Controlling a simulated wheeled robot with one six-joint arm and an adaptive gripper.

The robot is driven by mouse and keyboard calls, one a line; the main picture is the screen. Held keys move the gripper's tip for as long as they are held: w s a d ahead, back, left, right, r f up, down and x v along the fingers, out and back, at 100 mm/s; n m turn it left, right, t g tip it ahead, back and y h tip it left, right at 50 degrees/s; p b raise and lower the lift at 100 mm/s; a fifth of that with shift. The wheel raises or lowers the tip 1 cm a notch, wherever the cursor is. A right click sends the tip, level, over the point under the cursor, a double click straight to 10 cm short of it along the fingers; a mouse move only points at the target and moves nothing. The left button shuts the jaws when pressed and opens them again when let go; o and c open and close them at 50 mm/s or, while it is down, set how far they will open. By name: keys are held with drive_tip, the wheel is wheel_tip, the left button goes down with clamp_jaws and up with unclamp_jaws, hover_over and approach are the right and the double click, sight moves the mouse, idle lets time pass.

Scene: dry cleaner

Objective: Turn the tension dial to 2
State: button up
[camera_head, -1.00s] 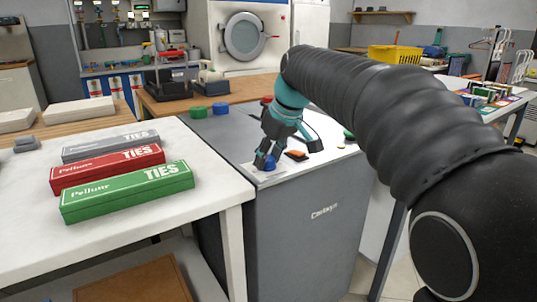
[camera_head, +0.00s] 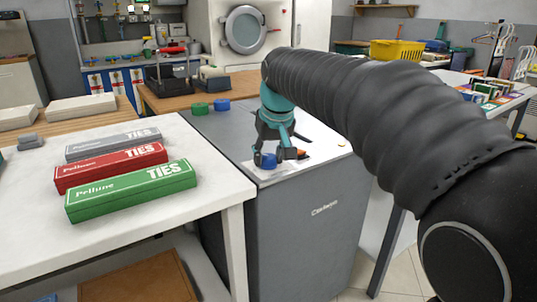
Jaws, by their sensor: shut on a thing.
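A blue dial (camera_head: 268,161) sits on a pale plate near the front left edge of the grey cabinet's (camera_head: 312,215) light top. My gripper (camera_head: 274,158) points down over it, with its dark fingers closed around the dial. The fingers and teal wrist hide part of the dial. Its scale and pointer are too small to read, and I cannot tell which dial is labelled tension. An orange piece (camera_head: 301,153) shows just right of the fingers.
Green (camera_head: 200,108) and blue (camera_head: 222,105) round pieces stand at the cabinet's back left. Green, red and grey tie boxes (camera_head: 131,190) lie on the white table at left.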

drive_tip(key=shift+f, duration=0.15)
drive_tip(key=o, duration=1.1)
drive_tip(key=shift+o, duration=0.2)
drive_tip(key=shift+s+r, duration=0.2)
drive_tip(key=shift+r, duration=0.45)
drive_tip(key=v, duration=1.1)
drive_tip(key=shift+f, duration=0.1)
